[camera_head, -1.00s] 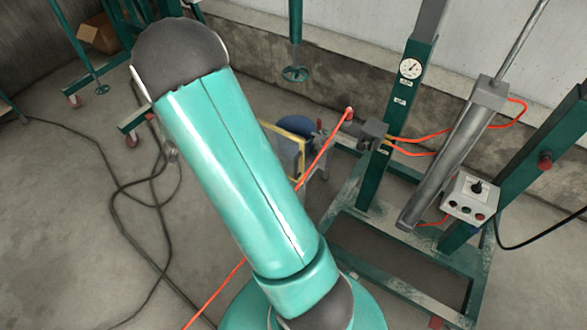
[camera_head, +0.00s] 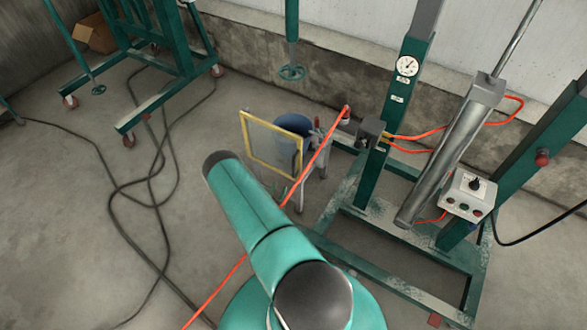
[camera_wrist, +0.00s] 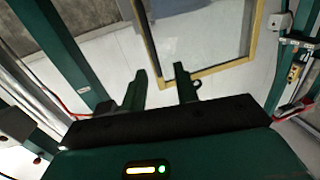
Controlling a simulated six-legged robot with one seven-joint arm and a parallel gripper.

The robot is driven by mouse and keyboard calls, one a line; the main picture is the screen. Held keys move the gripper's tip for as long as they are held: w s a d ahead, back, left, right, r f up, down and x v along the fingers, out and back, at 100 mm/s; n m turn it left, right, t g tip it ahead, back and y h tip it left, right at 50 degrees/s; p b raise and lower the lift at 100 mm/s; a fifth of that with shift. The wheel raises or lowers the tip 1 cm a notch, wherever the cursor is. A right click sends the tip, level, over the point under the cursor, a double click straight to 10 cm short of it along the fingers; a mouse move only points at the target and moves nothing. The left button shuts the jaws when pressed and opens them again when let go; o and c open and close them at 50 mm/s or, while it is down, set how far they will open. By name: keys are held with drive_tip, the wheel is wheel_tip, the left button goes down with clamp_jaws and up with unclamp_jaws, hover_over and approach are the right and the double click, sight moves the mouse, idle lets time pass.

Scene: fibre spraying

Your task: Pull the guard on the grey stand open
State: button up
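The guard (camera_head: 270,143) is a see-through panel in a yellow frame, at the middle of the head view. It stands upright at the left side of the grey stand (camera_head: 300,190), whose legs show below it. In the wrist view the guard (camera_wrist: 205,40) fills the upper middle, with its lower frame corner near my fingers. My gripper (camera_wrist: 161,78) is open, its two fingers apart with nothing clearly between them. Whether a finger touches the frame I cannot tell. My gripper is not visible in the head view.
A green press frame (camera_head: 365,165) with a grey cylinder (camera_head: 450,150) and control box (camera_head: 464,195) stands right. An orange hose (camera_head: 325,150) crosses beside the stand. A blue drum (camera_head: 292,124) is behind the guard.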

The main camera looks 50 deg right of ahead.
sight(293, 169)
drive_tip(key=x, duration=0.4)
drive_tip(key=s+x, duration=0.1)
drive_tip(key=x, duration=0.8)
drive_tip(key=shift+s+d+f, duration=0.15)
drive_tip(key=shift+s+d, duration=0.1)
drive_tip(key=shift+d, duration=0.1)
clamp_jaws()
